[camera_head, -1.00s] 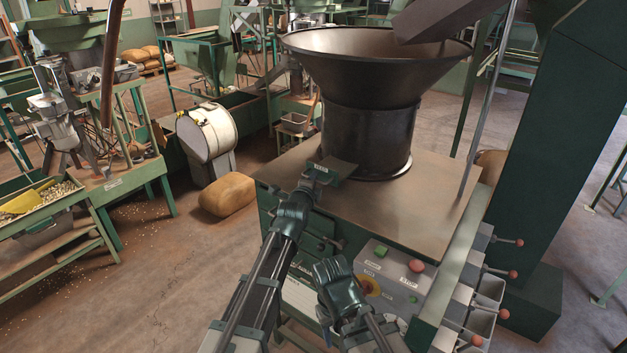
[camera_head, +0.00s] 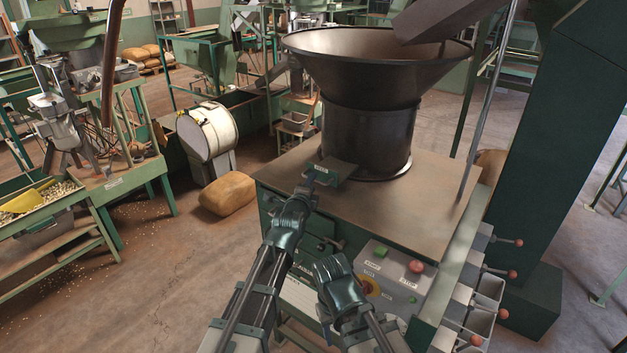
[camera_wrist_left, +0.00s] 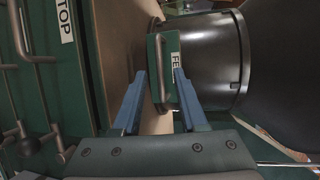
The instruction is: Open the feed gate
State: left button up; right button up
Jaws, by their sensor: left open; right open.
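The feed gate (camera_wrist_left: 164,90) is a green plate with a bar handle (camera_wrist_left: 160,68) and a partly hidden label starting "FE". It sits at the base of the black hopper (camera_head: 368,130), and in the head view the plate (camera_head: 338,172) shows at the table's left edge. My left gripper (camera_head: 312,183) is at this plate. In the left wrist view its two blue fingers (camera_wrist_left: 160,82) are open, one on each side of the handle; I cannot tell whether they touch it. My right gripper (camera_head: 330,265) is lower, in front of the cabinet, its fingertips hard to make out.
A control panel (camera_head: 395,275) with green and red buttons is close to my right gripper. Drawers with red-knobbed handles (camera_head: 512,273) line the right side. A sack (camera_head: 228,196) lies on the floor at left.

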pick_arm(q)
jog(key=p+v, duration=0.1)
jog(key=v, duration=0.8)
jog(key=shift+s, duration=0.4)
jog(key=s+a+f+n+g+y, duration=0.1)
jog(key=s+a+f+n+g, duration=0.25)
jog(key=f+n, duration=0.2)
jog(key=s+a+f+n+g+y, duration=0.1)
jog(key=s+a+f+n+g, duration=0.3)
jog(key=f, duration=0.3)
jog(key=s+a+f+n+g+y, duration=0.1)
jog(key=s+a+f+n+g, duration=0.25)
jog(key=s+n, duration=0.25)
jog(key=s+a+f+n+g+y, duration=0.1)
jog(key=s+a+f+n+g, duration=0.1)
jog(key=s+a+n+g, duration=0.35)
jog(key=s+d+f+m+b, duration=0.1)
jog(key=s+d+f+b, duration=0.2)
jog(key=d, duration=0.3)
jog(key=s+d+f+m+b, duration=0.2)
jog(key=s+d+f+b, duration=0.2)
jog(key=d, duration=0.3)
jog(key=shift+f+t+y+b, duration=0.4)
jog(key=shift+f+b, duration=0.1)
jog(key=shift+f, duration=0.1)
